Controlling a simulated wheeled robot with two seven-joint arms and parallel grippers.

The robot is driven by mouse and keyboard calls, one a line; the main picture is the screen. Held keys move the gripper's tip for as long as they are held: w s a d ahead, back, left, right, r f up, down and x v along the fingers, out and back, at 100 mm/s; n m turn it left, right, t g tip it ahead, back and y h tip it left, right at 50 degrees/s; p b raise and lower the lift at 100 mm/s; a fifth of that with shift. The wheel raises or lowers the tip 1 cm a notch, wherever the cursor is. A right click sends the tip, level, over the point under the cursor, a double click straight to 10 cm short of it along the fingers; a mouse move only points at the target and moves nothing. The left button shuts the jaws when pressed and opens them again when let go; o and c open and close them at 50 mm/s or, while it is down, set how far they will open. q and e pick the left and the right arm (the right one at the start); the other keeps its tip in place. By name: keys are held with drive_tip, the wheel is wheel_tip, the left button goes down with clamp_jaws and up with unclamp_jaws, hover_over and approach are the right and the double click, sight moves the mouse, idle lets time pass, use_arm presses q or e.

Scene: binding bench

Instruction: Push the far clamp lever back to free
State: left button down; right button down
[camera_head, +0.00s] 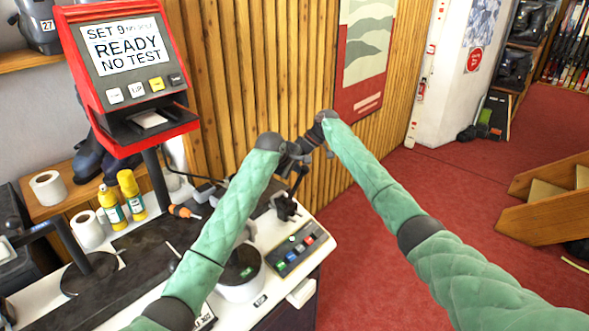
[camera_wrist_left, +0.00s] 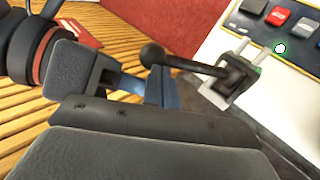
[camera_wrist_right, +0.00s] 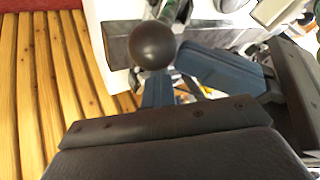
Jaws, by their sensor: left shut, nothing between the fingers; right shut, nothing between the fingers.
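The far clamp (camera_head: 285,208) stands at the bench's right end near the plank wall. Its dark lever slants up towards my grippers. The lever's black ball knob (camera_wrist_left: 152,54) shows in the left wrist view, just beyond my left fingertips (camera_wrist_left: 161,80). In the right wrist view the knob (camera_wrist_right: 152,46) is just beyond my right fingertips (camera_wrist_right: 157,92). My left gripper (camera_head: 301,157) and right gripper (camera_head: 309,142) are both shut and empty, close together at the lever. I cannot tell whether either touches the knob. The grippers partly hide the lever's top in the head view.
A control box with coloured buttons (camera_head: 295,249) and a round dark-topped pot (camera_head: 241,270) are near the clamp. A red display stand (camera_head: 130,75), yellow bottles (camera_head: 130,192) and an orange-handled tool (camera_head: 183,211) are left.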

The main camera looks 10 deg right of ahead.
use_arm(q)
drive_tip(key=shift+d, duration=0.1)
drive_tip(key=shift+w+d+f, duration=0.25)
drive_tip(key=shift+w+d, duration=0.1)
drive_tip(key=shift+d, duration=0.05)
drive_tip(key=shift+w+f, duration=0.15)
drive_tip(key=shift+w, duration=0.05)
use_arm(e)
drive_tip(key=c, duration=2.2)
unclamp_jaws()
drive_tip(key=c, duration=1.3)
unclamp_jaws()
drive_tip(key=shift+c, duration=0.2)
drive_tip(key=shift+a, duration=0.1)
drive_tip(key=shift+c, duration=0.2)
drive_tip(key=shift+r, duration=0.2)
